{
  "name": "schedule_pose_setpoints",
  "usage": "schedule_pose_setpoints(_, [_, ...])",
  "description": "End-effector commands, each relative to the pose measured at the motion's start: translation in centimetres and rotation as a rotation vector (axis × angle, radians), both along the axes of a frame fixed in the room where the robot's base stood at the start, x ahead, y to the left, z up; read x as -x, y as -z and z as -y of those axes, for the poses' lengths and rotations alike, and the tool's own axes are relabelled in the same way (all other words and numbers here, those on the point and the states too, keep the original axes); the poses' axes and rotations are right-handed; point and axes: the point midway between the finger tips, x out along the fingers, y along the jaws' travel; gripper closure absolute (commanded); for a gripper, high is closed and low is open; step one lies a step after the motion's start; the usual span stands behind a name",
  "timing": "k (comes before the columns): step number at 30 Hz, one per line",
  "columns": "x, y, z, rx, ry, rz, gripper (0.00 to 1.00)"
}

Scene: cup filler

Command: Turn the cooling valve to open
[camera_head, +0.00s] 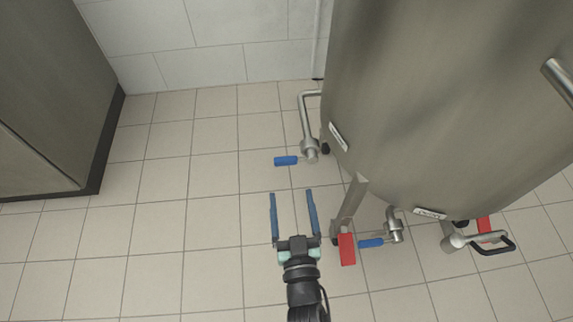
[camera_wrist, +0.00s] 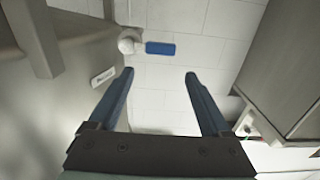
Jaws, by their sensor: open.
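Two valves with blue handles show at the steel tank in the head view. One blue handle (camera_head: 286,161) points left from a steel valve body (camera_head: 310,149) on a pipe at the tank's far left side. The other blue handle (camera_head: 371,243) is at the front, on a lower outlet (camera_head: 396,231). The labels are too small to read, so I cannot tell which is cooling. My gripper (camera_head: 291,193) is open and empty, just short of the far blue handle, fingers pointing towards it. In the wrist view, a blue handle (camera_wrist: 160,48) lies ahead of the open fingers (camera_wrist: 158,73), untouched.
The large steel tank (camera_head: 430,110) fills the right, with a leg (camera_head: 352,200) near my gripper. A red handle (camera_head: 347,249) is close to my gripper's right; another red part (camera_head: 485,230) is farther right. A dark cabinet (camera_head: 50,90) stands left. Tiled floor (camera_head: 160,220) between is clear.

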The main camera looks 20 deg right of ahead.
Motion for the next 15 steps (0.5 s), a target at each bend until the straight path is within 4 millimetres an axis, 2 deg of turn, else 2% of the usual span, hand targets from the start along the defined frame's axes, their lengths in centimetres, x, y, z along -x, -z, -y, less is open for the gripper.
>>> schedule_pose_setpoints(3, [-2.7,0.3,0.8,0.004,0.000,0.005,0.18])
schedule_pose_setpoints(9, [-6.6,0.3,1.9,0.002,0.000,0.004,0.18])
schedule_pose_setpoints(15, [-8.8,0.2,2.6,0.001,0.000,0.001,0.18])
